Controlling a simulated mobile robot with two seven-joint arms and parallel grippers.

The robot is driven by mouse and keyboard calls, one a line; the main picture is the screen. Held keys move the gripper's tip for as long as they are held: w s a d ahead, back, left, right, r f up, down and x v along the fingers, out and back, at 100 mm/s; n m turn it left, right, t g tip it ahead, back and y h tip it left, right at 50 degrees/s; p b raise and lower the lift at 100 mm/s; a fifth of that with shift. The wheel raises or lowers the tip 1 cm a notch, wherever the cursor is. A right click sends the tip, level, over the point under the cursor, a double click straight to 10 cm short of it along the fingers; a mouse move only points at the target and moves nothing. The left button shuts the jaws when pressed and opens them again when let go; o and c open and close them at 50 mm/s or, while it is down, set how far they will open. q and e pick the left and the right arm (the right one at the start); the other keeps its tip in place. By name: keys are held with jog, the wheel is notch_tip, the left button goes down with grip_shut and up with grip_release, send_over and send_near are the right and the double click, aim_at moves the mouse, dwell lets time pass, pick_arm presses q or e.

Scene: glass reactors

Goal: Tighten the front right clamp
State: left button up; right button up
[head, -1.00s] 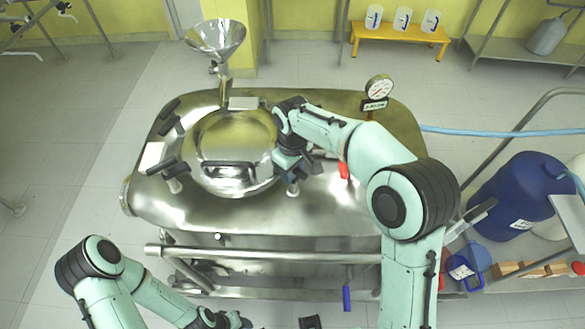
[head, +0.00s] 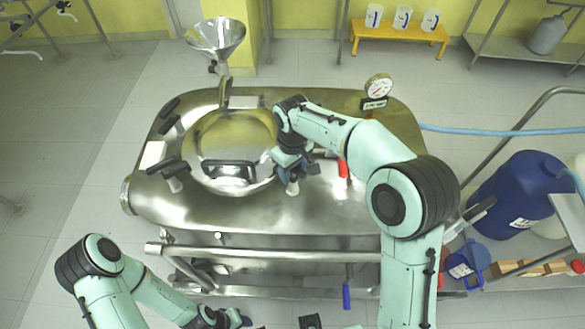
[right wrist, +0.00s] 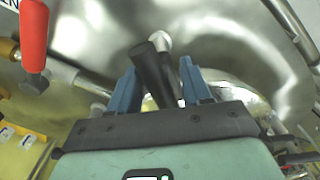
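The front right clamp has a black handle (right wrist: 150,68) and a pale post (head: 292,187) on the steel vessel (head: 340,215), beside the round lid (head: 235,135). My right gripper (head: 290,165) is at this clamp. In the right wrist view its two blue fingers (right wrist: 160,85) stand apart, one on each side of the black handle; firm contact is not visible. In the head view the gripper hides most of the handle. My left gripper (head: 222,318) is low at the bottom edge, away from the vessel top, with its fingers partly cut off.
Other black-handled clamps (head: 168,166) stand at the lid's left. A steel funnel (head: 215,38) rises behind and a pressure gauge (head: 378,87) at the back right. A red handle (right wrist: 33,35) is near my right gripper. A steel rail (head: 270,255) runs along the front.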

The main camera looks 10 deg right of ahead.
pick_arm(q)
jog(key=w+r+p, duration=0.2)
jog(key=shift+r, duration=0.4)
pick_arm(e)
notch_tip(320, 180, up, 13)
jog(key=shift+r, duration=0.2)
pick_arm(q)
jog(key=shift+s, duration=0.15)
pick_arm(e)
jog(key=shift+s+f, duration=0.1)
